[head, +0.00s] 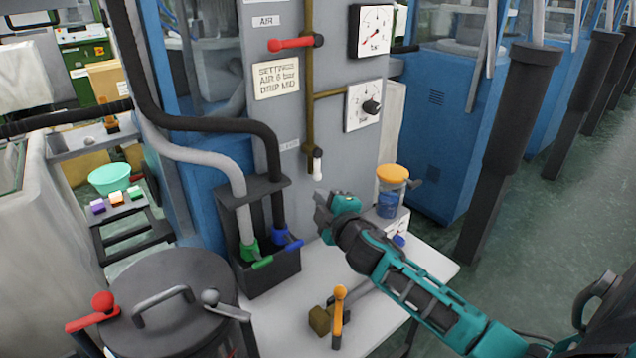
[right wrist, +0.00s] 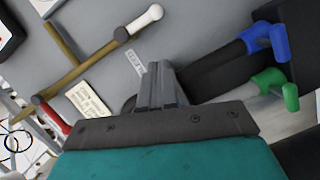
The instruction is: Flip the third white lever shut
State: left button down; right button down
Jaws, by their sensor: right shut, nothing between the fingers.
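One white lever (head: 318,163) shows in the head view, at the lower end of a brown vertical pipe (head: 309,110) on the grey panel. It points down, in line with the pipe. In the right wrist view the white lever (right wrist: 145,19) is at the top, extending from a dark joint, clear of the fingers. My right gripper (head: 323,216) is below the lever and apart from it, in front of the panel. Its fingers (right wrist: 160,85) are together and empty. My left gripper is not in view.
A red lever (head: 290,43) sits higher on the pipe, sticking out left. A black box (head: 265,270) with green and blue hose nozzles stands left of the gripper. A jar with an orange lid (head: 392,174) is close on the right. An orange-handled lever (head: 339,310) stands in front.

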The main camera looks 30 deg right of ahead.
aim_at(317, 165)
jog(key=w+d+f, duration=0.2)
jog(key=w+d, duration=0.2)
jog(key=w, duration=0.4)
jog(key=shift+d+b, duration=0.2)
jog(key=shift+b, duration=0.2)
jog(key=shift+w, duration=0.15)
